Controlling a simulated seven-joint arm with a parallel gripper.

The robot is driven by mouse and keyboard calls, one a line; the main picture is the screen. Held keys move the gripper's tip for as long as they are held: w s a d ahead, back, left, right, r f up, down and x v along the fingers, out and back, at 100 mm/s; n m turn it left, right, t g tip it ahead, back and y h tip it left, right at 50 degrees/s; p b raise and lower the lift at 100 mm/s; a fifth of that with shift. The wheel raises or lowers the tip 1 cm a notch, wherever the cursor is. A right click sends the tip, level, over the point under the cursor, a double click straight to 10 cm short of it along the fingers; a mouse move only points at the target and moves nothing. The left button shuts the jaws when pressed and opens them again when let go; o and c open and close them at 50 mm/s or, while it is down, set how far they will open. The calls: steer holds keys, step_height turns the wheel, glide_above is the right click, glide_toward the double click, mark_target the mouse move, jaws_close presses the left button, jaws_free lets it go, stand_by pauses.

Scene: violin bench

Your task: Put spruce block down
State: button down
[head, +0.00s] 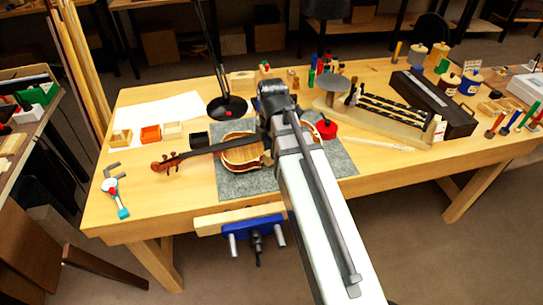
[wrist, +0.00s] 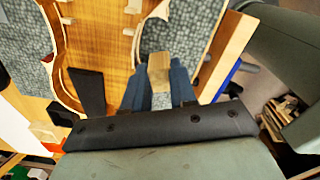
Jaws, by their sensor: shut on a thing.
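The spruce block (wrist: 158,72) is a small pale wooden piece between the two blue fingers of my gripper (wrist: 157,82) in the wrist view. My gripper is shut on it. In the wrist view the violin body (wrist: 100,35) is open, with wooden ribs visible, close beyond my fingers. I cannot tell whether the block touches it.
A blue vise (head: 252,228) is on the bench's front edge. A red round item (head: 326,129) sits right of my arm. A dark case (head: 430,103) lies farther right. The left front bench is mostly clear.

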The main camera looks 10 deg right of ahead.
steer(key=shift+r, duration=2.45)
steer(key=w+a+f+n, duration=0.15)
steer(key=a+n, duration=0.45)
steer(key=a, duration=3.3)
steer(key=w+a+r+m, duration=0.1)
steer(key=w+a+m, duration=0.9)
steer(key=a+m, duration=0.25)
steer(key=shift+w+a+f+m, duration=0.1)
steer(key=shift+a+f+m, duration=0.05)
steer(key=shift+f+m, duration=1.6)
steer(key=shift+w+a+f+m, duration=0.1)
steer(key=shift+a+f+m, duration=0.1)
steer(key=shift+f+m, duration=1.5)
steer(key=shift+a+f+m, duration=0.15)
steer(key=shift+f+m, duration=1.3)
steer(key=shift+m, duration=0.55)
steer(key=shift+f, duration=0.1)
